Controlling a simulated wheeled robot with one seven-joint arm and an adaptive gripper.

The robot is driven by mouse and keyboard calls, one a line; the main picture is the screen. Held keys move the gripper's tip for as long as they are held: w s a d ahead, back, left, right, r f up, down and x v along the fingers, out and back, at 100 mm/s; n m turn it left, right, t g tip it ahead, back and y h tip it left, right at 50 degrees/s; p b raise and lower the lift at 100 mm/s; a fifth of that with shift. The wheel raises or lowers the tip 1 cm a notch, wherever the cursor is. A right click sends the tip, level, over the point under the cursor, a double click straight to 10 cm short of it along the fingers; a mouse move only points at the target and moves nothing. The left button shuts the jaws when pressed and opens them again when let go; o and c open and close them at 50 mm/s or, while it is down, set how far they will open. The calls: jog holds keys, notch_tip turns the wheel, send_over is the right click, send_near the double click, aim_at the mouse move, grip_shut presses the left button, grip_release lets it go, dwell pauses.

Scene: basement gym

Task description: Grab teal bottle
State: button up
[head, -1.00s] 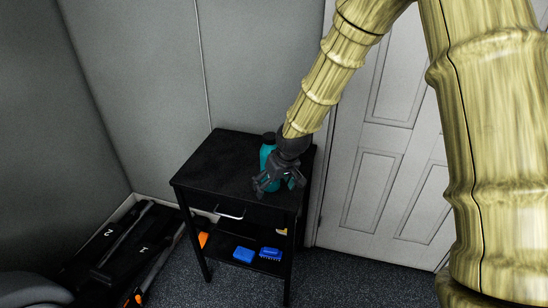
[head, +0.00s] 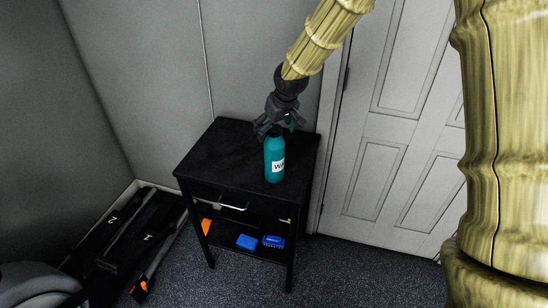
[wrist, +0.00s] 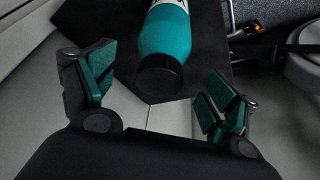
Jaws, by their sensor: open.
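The teal bottle (head: 274,160) stands upright on the black side table, near its front right edge, with a white label facing the head camera. My gripper (head: 275,127) is at the bottle's top, slightly above and behind it in the head view. In the wrist view the bottle (wrist: 165,35) shows its black cap (wrist: 160,76) toward me, between the line of the two spread fingers. My gripper (wrist: 160,85) is open, with teal pads on its fingers, and holds nothing. I cannot tell whether a finger touches the cap.
The black table (head: 215,155) has a clear top apart from the bottle. Its lower shelf holds blue items (head: 247,242) and an orange item (head: 206,226). Walls stand behind, a white door (head: 400,130) to the right, and black cases (head: 125,235) on the floor at left.

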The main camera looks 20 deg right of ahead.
aim_at(274, 157)
jog(key=shift+p+x, duration=1.05)
jog(key=shift+x, duration=1.8)
jog(key=shift+s, duration=0.1)
jog(key=shift+c, duration=0.2)
jog(key=c, duration=1.3)
jog(key=shift+c, duration=0.5)
jog(key=shift+r, duration=0.1)
